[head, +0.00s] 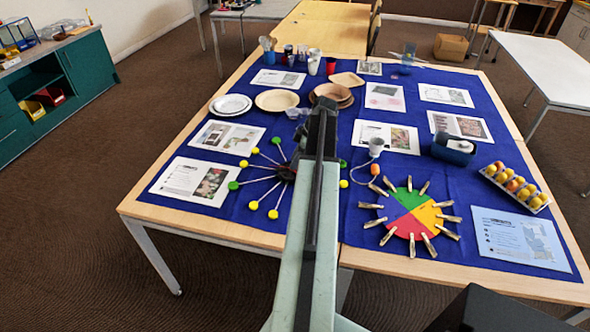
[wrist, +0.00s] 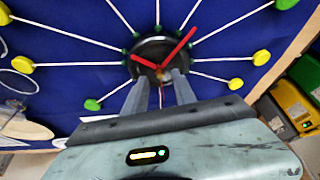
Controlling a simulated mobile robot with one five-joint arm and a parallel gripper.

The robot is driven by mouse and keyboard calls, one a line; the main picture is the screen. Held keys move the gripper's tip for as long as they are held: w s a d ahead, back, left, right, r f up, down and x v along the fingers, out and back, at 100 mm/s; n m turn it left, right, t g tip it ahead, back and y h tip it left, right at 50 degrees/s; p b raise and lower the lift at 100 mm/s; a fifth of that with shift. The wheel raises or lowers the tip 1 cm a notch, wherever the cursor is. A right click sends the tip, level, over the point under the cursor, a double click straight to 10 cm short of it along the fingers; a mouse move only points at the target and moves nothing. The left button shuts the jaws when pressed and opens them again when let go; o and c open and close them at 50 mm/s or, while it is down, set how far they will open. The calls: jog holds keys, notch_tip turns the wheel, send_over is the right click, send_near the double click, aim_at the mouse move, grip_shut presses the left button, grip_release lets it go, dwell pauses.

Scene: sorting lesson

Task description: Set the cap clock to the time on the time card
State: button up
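The cap clock (wrist: 152,45) fills the wrist view: a dark round hub with white spokes ending in yellow and green caps. Two red hands (wrist: 180,46) meet at the hub; one points up-right, the other left. My gripper (wrist: 160,76) is at the hub's near edge, its two grey fingers apart. A small orange-brown patch shows between the tips; I cannot tell what it is or whether they touch anything. In the head view the clock's spokes (head: 265,188) show left of my arm, which hides its hub and my gripper. I cannot tell which printed card is the time card.
The blue cloth (head: 345,215) holds several printed cards, plates and cups. Right of my arm are a coloured disc (head: 410,212) ringed with clothespins, a light-blue card (head: 520,238), a tray of yellow-orange balls (head: 515,185) and a dark blue container (head: 454,147).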

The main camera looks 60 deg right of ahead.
jog(key=shift+w+a+f, duration=0.1)
jog(key=shift+w+f, duration=0.1)
jog(key=shift+f, duration=0.45)
jog(key=shift+r, duration=0.15)
jog(key=shift+c, duration=0.3)
grip_shut()
jog(key=shift+a+m, duration=0.1)
jog(key=shift+m, duration=0.2)
